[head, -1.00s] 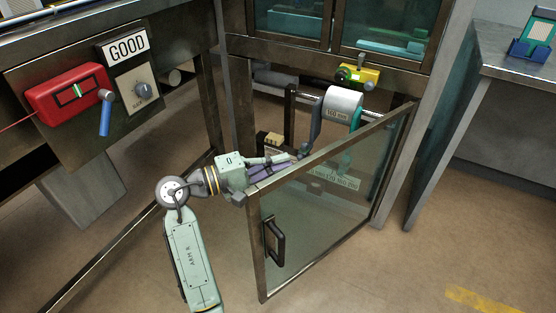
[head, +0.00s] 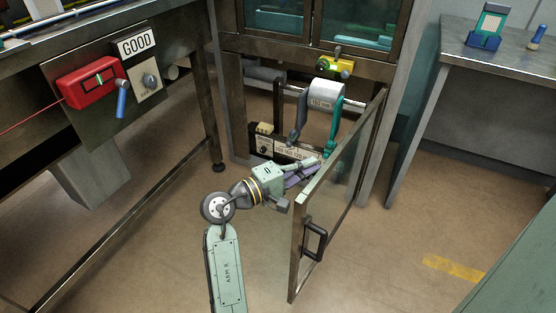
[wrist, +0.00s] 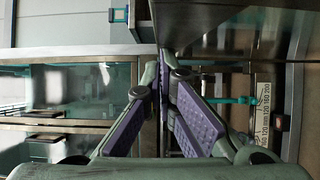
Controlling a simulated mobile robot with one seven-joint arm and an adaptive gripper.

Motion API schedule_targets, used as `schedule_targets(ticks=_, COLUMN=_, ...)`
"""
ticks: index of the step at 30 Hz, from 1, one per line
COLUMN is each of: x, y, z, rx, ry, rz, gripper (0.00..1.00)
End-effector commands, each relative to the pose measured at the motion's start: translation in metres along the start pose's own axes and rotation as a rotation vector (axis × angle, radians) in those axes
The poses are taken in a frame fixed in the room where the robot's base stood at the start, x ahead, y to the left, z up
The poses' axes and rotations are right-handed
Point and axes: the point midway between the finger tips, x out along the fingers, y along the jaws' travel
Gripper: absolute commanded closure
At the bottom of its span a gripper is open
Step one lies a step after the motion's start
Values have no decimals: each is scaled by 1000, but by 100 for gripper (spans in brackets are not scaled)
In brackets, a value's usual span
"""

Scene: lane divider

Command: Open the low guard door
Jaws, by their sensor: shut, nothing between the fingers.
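The low guard door (head: 334,190) is a clear pane in a dark metal frame, standing swung out from the cabinet front. Its far edge meets the cabinet's right post. A black handle (head: 315,241) is on its outer face near the free edge. My gripper (head: 314,167) is shut and empty, on the inner side of the door, close to its top edge by the free corner. I cannot tell whether it touches the frame. The wrist view shows its purple finger pads (wrist: 163,80) together at the tips. The fingertips are partly behind the door in the head view.
Inside the opening are a white roller (head: 325,96) and a number plate (head: 290,152). A yellow block (head: 335,67) sits above. A bench with a red box (head: 87,82) is left; a grey table (head: 490,55) is right. Floor in front of the door is clear.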

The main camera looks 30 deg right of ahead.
Motion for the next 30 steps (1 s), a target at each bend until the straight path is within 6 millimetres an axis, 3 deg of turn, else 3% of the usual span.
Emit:
schedule_targets(ticks=18, x=40, y=1, z=88, rx=-1, ry=-2, rz=0, gripper=100)
schedule_targets(ticks=30, x=47, y=1, z=105, rx=1, ry=1, rz=1, gripper=100)
